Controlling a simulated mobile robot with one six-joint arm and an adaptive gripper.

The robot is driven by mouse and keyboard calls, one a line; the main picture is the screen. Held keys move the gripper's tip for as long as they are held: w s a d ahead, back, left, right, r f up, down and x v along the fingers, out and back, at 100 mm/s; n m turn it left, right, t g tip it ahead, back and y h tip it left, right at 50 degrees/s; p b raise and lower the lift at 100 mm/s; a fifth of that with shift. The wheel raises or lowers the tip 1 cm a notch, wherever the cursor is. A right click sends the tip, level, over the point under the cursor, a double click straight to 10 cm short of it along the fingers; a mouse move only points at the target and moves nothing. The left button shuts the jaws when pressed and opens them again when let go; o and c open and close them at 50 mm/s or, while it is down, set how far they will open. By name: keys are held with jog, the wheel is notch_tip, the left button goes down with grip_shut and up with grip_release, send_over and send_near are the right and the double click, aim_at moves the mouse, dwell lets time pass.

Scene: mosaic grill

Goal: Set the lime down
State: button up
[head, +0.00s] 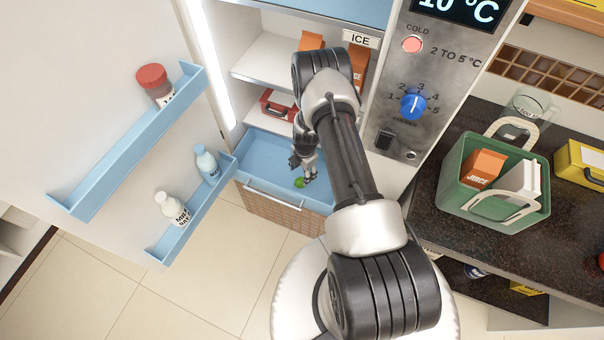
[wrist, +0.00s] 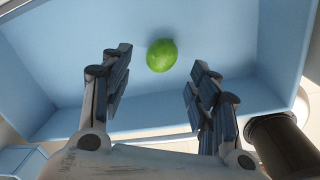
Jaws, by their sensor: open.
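The green lime (head: 299,183) is in the blue pull-out drawer (head: 258,160) at the bottom of the open fridge. In the wrist view the lime (wrist: 161,55) appears to rest on the drawer's blue floor, just beyond my fingertips. My gripper (wrist: 160,72) is open, with a finger to each side and clear gaps between them and the lime. In the head view my gripper (head: 304,172) reaches down into the drawer beside the lime. My arm hides part of the drawer's right side.
The open fridge door at left has blue shelves (head: 140,150) holding bottles and a red-lidded jar (head: 153,82). A red case (head: 279,104) sits on the shelf above the drawer. A green basket (head: 495,195) with cartons stands on the dark counter (head: 430,215) at right.

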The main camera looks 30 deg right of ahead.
jog(key=a+r+m+t+p, duration=0.1)
jog(key=a+r+m, duration=0.15)
jog(key=r, duration=1.05)
jog(key=a+r+m, duration=0.2)
jog(key=r+m, duration=0.1)
jog(key=r, duration=1)
jog(key=a+r+m+t+p, duration=0.1)
jog(key=a+r+m, duration=0.15)
jog(key=r, duration=1.05)
jog(key=s+a+r+m, duration=0.3)
jog(key=s+r, duration=0.3)
jog(key=r, duration=0.1)
jog(key=s+a+r+m, duration=0.2)
jog(key=s+r+m, duration=0.1)
jog(key=s+r, duration=0.3)
jog(key=s+a+r+m+t, duration=0.1)
jog(key=s+r+m, duration=0.1)
jog(key=s, duration=0.4)
jog(key=s+a+r+m, duration=0.1)
jog(key=s+r+m, duration=0.1)
jog(key=s+m, duration=0.2)
jog(key=s, duration=0.3)
jog(key=shift+s+a+r+t, duration=0.15)
jog(key=shift+s+a+t, duration=0.1)
jog(key=shift+t, duration=0.15)
jog(key=shift+f+b, duration=0.2)
jog(key=shift+b, duration=0.25)
jog(key=shift+c, duration=0.2)
